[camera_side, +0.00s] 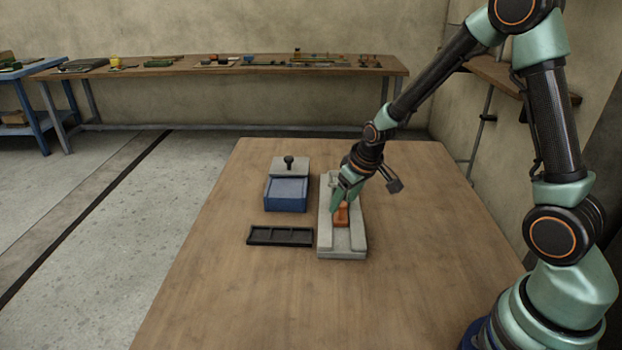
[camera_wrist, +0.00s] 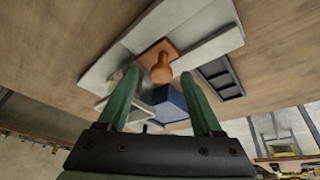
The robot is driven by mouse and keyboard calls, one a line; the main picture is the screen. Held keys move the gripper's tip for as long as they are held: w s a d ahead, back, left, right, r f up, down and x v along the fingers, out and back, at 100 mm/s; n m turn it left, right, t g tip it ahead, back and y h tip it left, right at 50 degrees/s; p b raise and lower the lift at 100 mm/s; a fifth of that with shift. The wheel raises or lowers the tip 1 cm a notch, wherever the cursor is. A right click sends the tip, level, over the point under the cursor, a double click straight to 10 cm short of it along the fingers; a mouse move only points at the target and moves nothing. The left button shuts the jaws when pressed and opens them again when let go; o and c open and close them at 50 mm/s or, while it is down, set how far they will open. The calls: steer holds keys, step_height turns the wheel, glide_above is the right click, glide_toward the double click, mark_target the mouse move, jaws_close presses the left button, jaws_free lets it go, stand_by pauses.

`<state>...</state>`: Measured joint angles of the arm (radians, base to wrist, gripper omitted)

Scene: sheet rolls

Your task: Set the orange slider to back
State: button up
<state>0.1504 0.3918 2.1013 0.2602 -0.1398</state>
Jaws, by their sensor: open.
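The orange slider (camera_side: 342,214) sits in the channel of a light grey track block (camera_side: 343,252) on the wooden table. It has a flat base and a rounded knob, and also shows in the wrist view (camera_wrist: 160,70). My gripper (camera_side: 338,205) is down at the slider in the side view, partly covering it. In the wrist view, the two green fingers (camera_wrist: 160,82) are apart, with the orange knob between or just beyond their tips. I cannot tell whether a finger touches it.
Left of the track stands a blue box (camera_side: 286,205) with a grey lid part and black knob (camera_side: 289,160). A black compartment tray (camera_side: 280,236) lies in front of it, close to the track. The wooden table (camera_side: 420,260) is clear to the right and front.

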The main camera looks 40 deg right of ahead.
steer(key=shift+w+f, duration=0.1)
steer(key=shift+f, duration=0.05)
steer(key=c, duration=1)
jaws_close()
steer(key=shift+d, duration=0.1)
stand_by(0.4)
